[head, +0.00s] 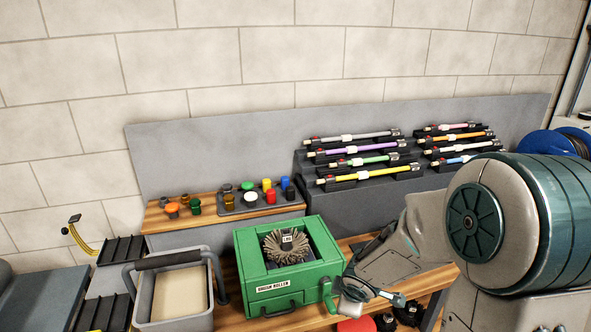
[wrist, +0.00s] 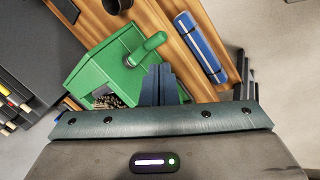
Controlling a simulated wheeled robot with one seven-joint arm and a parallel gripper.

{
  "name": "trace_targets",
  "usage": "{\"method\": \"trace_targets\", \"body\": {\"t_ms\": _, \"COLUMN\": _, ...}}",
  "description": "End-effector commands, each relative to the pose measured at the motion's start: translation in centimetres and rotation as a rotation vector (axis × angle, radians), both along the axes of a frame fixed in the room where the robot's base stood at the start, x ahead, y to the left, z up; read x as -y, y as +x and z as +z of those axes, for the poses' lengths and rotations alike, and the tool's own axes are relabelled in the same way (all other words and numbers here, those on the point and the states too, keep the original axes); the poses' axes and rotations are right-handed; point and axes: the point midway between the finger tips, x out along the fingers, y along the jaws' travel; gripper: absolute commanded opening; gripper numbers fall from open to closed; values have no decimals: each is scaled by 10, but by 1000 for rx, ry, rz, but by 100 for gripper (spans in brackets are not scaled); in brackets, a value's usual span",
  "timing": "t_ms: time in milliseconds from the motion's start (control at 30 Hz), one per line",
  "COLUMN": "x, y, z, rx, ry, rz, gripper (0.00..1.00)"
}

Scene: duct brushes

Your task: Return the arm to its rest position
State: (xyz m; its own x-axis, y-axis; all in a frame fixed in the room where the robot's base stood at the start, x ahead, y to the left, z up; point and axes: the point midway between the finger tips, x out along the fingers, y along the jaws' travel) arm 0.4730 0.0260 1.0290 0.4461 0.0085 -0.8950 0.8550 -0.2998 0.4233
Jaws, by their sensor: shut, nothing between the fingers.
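My gripper (wrist: 158,72) shows in the wrist view as two dark blue fingers pressed together, with nothing between them. The green box (head: 258,272) stands on the wooden bench with a round bristly brush (head: 286,245) on top.
A grey bin (head: 172,318) stands left of the box. Small coloured caps and jars sit on a wooden shelf (head: 160,222) behind. Several coloured rods lie on a dark rack (head: 306,183) at the back. A blue cylinder (wrist: 200,45) lies on the bench near my gripper.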

Motion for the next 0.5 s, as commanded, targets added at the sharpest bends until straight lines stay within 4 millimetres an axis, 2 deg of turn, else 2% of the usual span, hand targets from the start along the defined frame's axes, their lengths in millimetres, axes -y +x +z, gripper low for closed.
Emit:
{"method": "trace_targets", "body": {"t_ms": 100, "x": 25, "y": -14, "z": 32, "rx": 29, "ry": -31, "rz": -213, "gripper": 0}}
{"method": "trace_targets", "body": {"t_ms": 233, "x": 44, "y": -39, "z": 62, "rx": 45, "ry": -15, "rz": -447, "gripper": 0}}
{"method": "trace_targets", "body": {"t_ms": 367, "x": 54, "y": -71, "z": 88, "rx": 51, "ry": 51, "rz": -668, "gripper": 0}}
{"method": "trace_targets", "body": {"t_ms": 500, "x": 53, "y": -110, "z": 109, "rx": 29, "ry": 169, "rz": -879, "gripper": 0}}
